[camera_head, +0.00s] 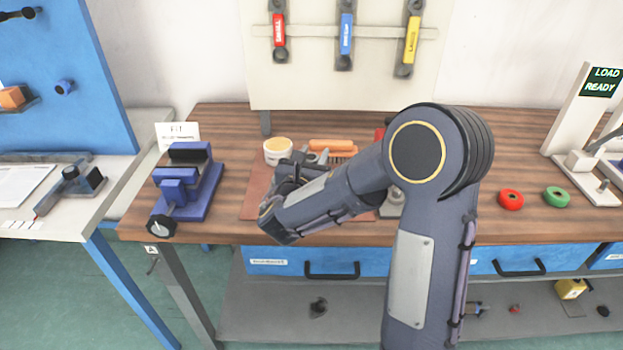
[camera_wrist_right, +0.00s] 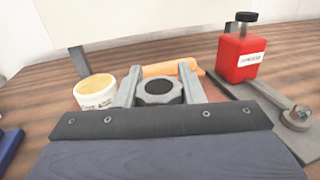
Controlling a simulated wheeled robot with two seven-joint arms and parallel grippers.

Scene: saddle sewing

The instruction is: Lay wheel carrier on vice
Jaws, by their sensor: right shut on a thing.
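The blue vice (camera_head: 186,192) stands at the left end of the wooden bench, with its dark jaws at the top and a black knob in front. My right arm reaches across the bench, and its gripper (camera_head: 298,165) is right of the vice, partly hidden by my own wrist. In the right wrist view my right gripper (camera_wrist_right: 160,76) is shut on a dark, round, knob-like part with a light grey rim, seemingly the wheel carrier (camera_wrist_right: 159,91). The carrier is hard to make out in the head view. My left gripper is not in view.
A white tub (camera_head: 277,151) and an orange-handled brush (camera_head: 331,147) lie behind the gripper. A red ring (camera_head: 511,199) and green ring (camera_head: 556,197) lie to the right. Bench between vice and mat is clear.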

